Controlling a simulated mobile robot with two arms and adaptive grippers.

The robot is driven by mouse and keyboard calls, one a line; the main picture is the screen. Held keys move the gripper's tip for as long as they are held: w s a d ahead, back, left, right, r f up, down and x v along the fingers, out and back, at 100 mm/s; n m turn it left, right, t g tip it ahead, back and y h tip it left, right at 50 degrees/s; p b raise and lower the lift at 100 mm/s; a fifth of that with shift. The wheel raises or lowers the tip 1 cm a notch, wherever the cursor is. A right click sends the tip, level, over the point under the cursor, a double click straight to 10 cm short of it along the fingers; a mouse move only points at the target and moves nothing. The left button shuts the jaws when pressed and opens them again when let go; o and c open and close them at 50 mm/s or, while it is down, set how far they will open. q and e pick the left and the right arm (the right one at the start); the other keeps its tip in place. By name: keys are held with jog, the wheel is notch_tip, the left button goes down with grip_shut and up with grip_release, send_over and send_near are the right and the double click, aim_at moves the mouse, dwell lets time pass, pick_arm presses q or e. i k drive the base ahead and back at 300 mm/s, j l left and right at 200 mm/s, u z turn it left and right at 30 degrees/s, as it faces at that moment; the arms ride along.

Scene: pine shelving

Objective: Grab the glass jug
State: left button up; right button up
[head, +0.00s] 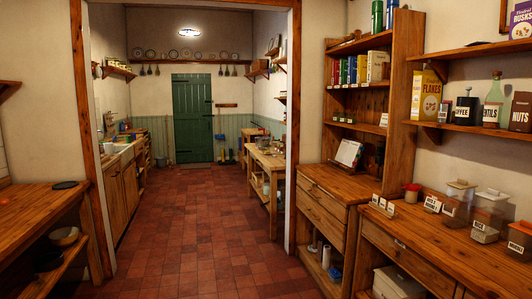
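I cannot make out a glass jug for certain in the head view. A pale green glass bottle (494,98) with a dark stopper stands on the upper right wall shelf, between dark labelled tins. Clear lidded containers (489,215) with labels stand on the right wooden counter. Neither of my grippers shows in this view.
A doorway with a wooden frame (297,120) opens onto a farther room with a green door (192,118). The red tiled floor (195,225) is clear through it. A wooden counter (35,215) stands at left. A pine dresser (320,210) and right counter (430,240) line the right.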

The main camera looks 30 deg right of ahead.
aim_at(267, 148)
jog(key=i+l+z, duration=0.3)
jog(key=i, duration=0.6)
jog(key=i+z, duration=0.3)
jog(key=i, duration=5.45)
jog(key=j, duration=0.1)
